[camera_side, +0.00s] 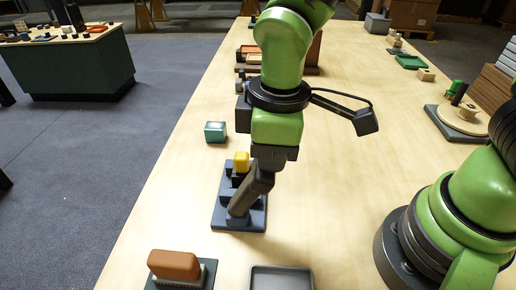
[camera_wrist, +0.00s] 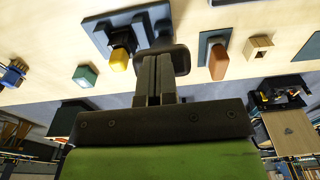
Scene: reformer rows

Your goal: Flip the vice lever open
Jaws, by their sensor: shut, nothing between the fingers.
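The vice has a blue-grey base plate (camera_side: 222,218), also in the wrist view (camera_wrist: 98,28), with a yellow piece (camera_side: 241,160) at its dark jaws; the piece also shows in the wrist view (camera_wrist: 119,60). A dark grey-brown lever (camera_side: 240,207) slants over the vice in the side view, and its rounded end shows in the wrist view (camera_wrist: 181,60). My gripper (camera_wrist: 159,62) is shut and empty, its fingertips overlapping the lever; I cannot tell whether they touch. In the side view my gripper (camera_side: 264,170) blends with the dark lever.
A teal block (camera_side: 216,131) stands behind the vice. A brown-orange block on a dark base (camera_side: 174,265) and a grey tray (camera_side: 281,270) are in front. A wooden-and-red fixture (camera_side: 308,55) stands at the back. The table right of the vice is clear up to my base.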

